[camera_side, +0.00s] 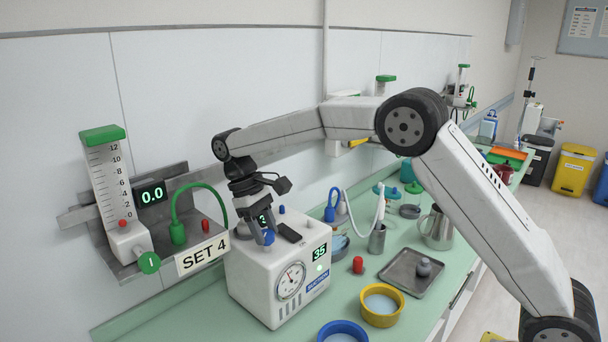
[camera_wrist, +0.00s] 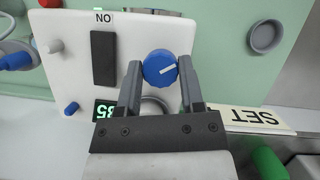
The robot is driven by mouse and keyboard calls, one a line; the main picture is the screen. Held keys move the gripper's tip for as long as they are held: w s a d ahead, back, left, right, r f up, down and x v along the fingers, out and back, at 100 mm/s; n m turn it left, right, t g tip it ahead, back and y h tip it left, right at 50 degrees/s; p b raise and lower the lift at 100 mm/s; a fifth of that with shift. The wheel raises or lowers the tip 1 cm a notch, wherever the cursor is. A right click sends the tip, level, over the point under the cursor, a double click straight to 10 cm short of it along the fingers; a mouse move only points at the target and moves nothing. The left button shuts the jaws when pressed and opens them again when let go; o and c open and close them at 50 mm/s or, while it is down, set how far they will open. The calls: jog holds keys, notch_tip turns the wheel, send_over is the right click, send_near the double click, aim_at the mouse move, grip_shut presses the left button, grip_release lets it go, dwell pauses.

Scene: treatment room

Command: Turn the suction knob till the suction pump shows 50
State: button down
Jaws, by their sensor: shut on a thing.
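The suction pump (camera_side: 262,283) is a white box on the green counter, with a round dial gauge (camera_side: 291,281) and a green display (camera_side: 320,253) on its front reading 35. The blue suction knob (camera_wrist: 159,68) with a white pointer line is on the pump's top. My gripper (camera_wrist: 158,76) points down at the pump's top, its two fingers shut on the blue knob, one on each side. In the side view the knob (camera_side: 268,237) is partly hidden by my gripper (camera_side: 266,240). In the wrist view the pump's top display (camera_wrist: 105,110) appears upside down and is partly covered.
A black rocker switch (camera_wrist: 103,58) sits beside the knob on the pump's top. A flowmeter (camera_side: 107,180), a SET 4 label (camera_side: 203,254) and a 0.0 display (camera_side: 150,194) are on the wall rail at left. Yellow (camera_side: 382,316) and blue (camera_side: 343,330) bowls and a metal tray (camera_side: 398,276) lie at right.

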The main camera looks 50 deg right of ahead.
jog(key=n, duration=0.2)
jog(key=n+h, duration=0.1)
jog(key=n, duration=0.1)
jog(key=shift+n+t+h, duration=0.3)
jog(key=shift+t, duration=0.1)
jog(key=shift+a+n+t+h, duration=0.1)
jog(key=shift+n+t+h, duration=0.45)
jog(key=shift+n, duration=1.45)
jog(key=shift+c, duration=1.1)
grip_release()
jog(key=shift+s, duration=0.1)
jog(key=shift+r, duration=0.1)
jog(key=v, duration=0.7)
jog(key=shift+r, duration=0.25)
jog(key=shift+a, duration=0.15)
